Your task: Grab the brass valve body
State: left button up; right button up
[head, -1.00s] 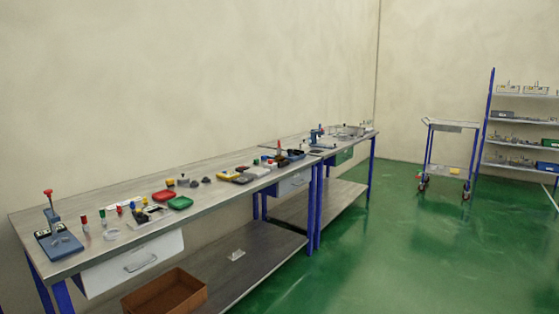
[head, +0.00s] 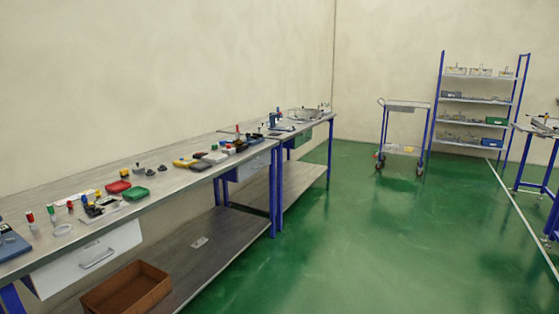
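I cannot make out a brass valve body; the small parts in view are too small to tell apart. Several small parts stand on the long workbench (head: 165,199) at the left, among them a red-capped piece (head: 30,217) and a black fixture with yellow (head: 97,206). More small parts lie on the far shelving rack (head: 477,101) and on a table (head: 528,128) at the right edge. Neither of my grippers is in view.
A red tray (head: 118,187) and a green tray (head: 136,194) sit on the bench. A brown open box (head: 127,289) is on its lower shelf. A trolley (head: 407,106) stands before the back wall. The green floor (head: 350,245) is clear in the middle.

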aim_at(236, 142)
jog(key=i, duration=2.9)
jog(key=i+j+z, duration=0.1)
jog(key=i, duration=1.3)
